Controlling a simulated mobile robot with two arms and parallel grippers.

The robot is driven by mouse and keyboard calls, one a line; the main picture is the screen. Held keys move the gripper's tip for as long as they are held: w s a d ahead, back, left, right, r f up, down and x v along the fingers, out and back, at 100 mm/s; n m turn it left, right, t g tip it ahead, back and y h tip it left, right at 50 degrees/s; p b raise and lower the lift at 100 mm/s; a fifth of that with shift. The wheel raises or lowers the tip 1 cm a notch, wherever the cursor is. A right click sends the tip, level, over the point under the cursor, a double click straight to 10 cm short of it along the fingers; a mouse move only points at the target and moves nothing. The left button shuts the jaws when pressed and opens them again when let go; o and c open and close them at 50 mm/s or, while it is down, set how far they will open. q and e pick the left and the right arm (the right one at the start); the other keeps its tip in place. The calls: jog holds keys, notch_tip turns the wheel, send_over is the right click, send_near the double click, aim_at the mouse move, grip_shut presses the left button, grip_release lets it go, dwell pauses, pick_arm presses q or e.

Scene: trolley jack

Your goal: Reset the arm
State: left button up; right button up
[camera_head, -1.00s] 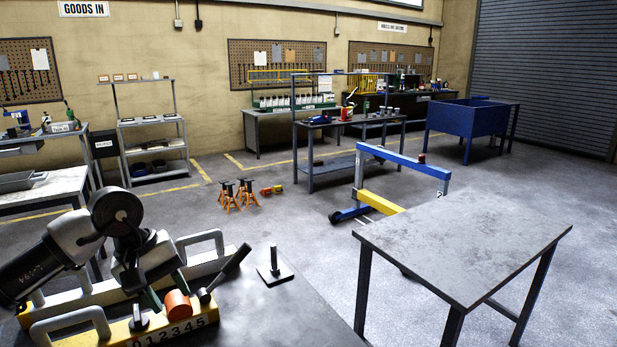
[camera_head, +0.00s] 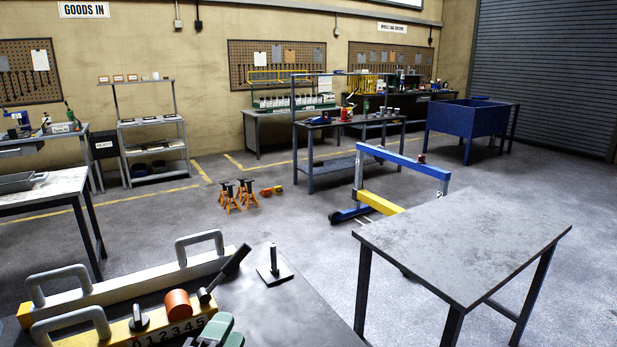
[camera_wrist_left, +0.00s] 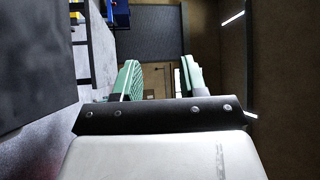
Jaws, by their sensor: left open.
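My left gripper shows in the head view (camera_head: 215,330) only as green-padded fingers at the bottom edge, in front of the yellow numbered block. In the left wrist view (camera_wrist_left: 160,80) its two green-padded fingers stand apart with nothing between them. The rest of the left arm is out of the head view. My right gripper is not in view.
A dark bench (camera_head: 290,310) in front of me bears the yellow numbered block (camera_head: 120,332), with grey handles, an orange cylinder (camera_head: 177,304) and a black lever (camera_head: 230,268). A post on a plate (camera_head: 275,270) stands beside it. A grey table (camera_head: 465,245) stands right.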

pick_arm(q)
jog(key=s+a+f+n+g+y, duration=0.1)
jog(key=s+a+f+n+g, duration=0.1)
jog(key=s+f+n, duration=0.1)
jog(key=s+a+f+n+g+y, duration=0.2)
jog(key=s+f+n+g, duration=0.1)
jog(key=f, duration=0.3)
jog(key=s+a+f+n+g+y, duration=0.2)
jog(key=s+f+n+g, duration=0.1)
jog(key=f+n, duration=0.2)
jog(key=shift+s+n, duration=0.25)
jog(key=shift+n, duration=0.05)
jog(key=s+a+f+n+g, duration=0.1)
jog(key=s+f+n+g, duration=0.6)
jog(key=s, duration=0.8)
notch_tip(320, 180, down, 28)
jog(key=m+g+b, duration=0.2)
jog(key=s+a+f+g+b, duration=0.1)
jog(key=s+a+f, duration=0.2)
jog(key=s+f, duration=1.3)
jog(key=shift+s+a+f, duration=0.15)
jog(key=shift+s+f, duration=0.15)
jog(key=shift+f, duration=0.5)
